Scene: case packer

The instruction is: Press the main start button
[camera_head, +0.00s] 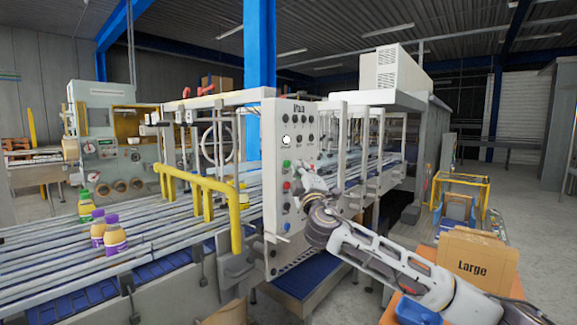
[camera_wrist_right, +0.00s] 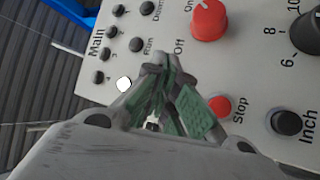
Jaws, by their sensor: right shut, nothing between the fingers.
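The white control panel (camera_head: 271,190) stands upright at the centre of the head view. A green button (camera_head: 287,164) shows on it, with a red button (camera_head: 287,185) below. My right gripper (camera_head: 303,172) is shut and empty, in front of the panel just right of these buttons. In the right wrist view its closed fingertips (camera_wrist_right: 161,60) lie over the panel between a white round lamp or button (camera_wrist_right: 124,84) and the red Stop button (camera_wrist_right: 220,106). The fingers hide the panel there; no start label is readable and contact cannot be told. My left gripper is not in view.
A red On/Off knob (camera_wrist_right: 208,19), a black Inch button (camera_wrist_right: 286,122) and a dial (camera_wrist_right: 308,32) are near the fingers. A yellow rail (camera_head: 236,215) and conveyor with bottles (camera_head: 115,236) lie left. A "Large" carton (camera_head: 476,259) stands right.

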